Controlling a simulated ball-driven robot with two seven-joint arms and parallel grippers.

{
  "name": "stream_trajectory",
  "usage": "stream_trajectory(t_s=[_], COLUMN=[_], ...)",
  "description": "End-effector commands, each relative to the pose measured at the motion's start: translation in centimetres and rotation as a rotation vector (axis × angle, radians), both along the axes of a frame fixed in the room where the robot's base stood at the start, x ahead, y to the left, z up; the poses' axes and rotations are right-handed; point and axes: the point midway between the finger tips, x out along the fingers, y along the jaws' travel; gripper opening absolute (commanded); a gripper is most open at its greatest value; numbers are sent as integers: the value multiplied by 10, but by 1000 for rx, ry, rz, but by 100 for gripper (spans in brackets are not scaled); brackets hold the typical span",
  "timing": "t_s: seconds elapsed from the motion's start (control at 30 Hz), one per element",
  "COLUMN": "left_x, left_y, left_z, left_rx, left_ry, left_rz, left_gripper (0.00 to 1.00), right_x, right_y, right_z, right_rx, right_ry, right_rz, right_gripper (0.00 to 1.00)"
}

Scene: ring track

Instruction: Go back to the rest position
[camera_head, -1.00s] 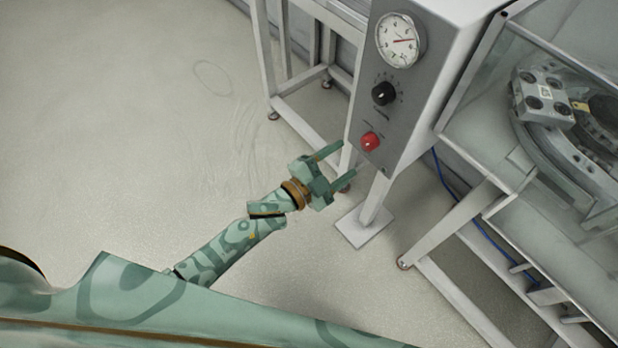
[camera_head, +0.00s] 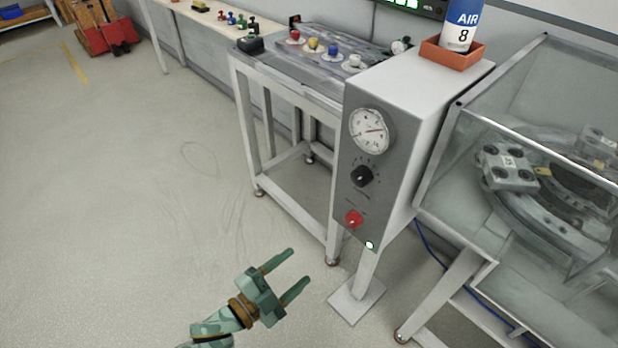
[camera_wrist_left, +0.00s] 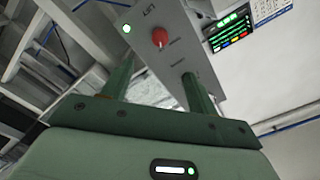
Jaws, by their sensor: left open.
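My left gripper (camera_head: 286,273) is open and empty, low in the head view, over the floor and apart from the control box. In the left wrist view its two green fingers (camera_wrist_left: 160,88) stand apart with nothing between them. The grey control box (camera_head: 402,118) stands to the right of the gripper on a white post. It carries a round gauge (camera_head: 372,130), a black knob (camera_head: 362,176) and a red button (camera_head: 353,219). A small green light (camera_head: 369,245) glows below the button. My right gripper is not in view.
A glass-walled machine enclosure (camera_head: 470,150) stands right of the box. Behind is a white table (camera_head: 245,75) with colored knobs on a panel. An orange tray (camera_head: 433,55) holding a blue-and-white can (camera_head: 458,35) sits on the box. The floor (camera_head: 130,200) at left is clear.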

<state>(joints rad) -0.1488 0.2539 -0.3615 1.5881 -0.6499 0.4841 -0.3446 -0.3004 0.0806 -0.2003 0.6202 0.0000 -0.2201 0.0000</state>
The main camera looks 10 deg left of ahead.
Motion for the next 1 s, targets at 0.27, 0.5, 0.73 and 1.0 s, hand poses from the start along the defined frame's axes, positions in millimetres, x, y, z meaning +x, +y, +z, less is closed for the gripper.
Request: stream_trajectory(t_s=[0.27, 0.5, 0.73, 1.0], left_x=[2, -64, -229, -394], left_y=[14, 91, 147, 156], left_z=[-29, -190, -305, -334], left_rx=[-4, 23, 57, 94], left_ry=[126, 678, 1219, 1595], left_rz=[66, 378, 689, 883], left_gripper=[59, 59, 59, 59], right_x=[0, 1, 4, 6], right_y=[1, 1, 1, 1], right_z=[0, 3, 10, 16], right_rx=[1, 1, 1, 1], right_ry=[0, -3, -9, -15], right_rz=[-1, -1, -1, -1], right_gripper=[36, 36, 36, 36])
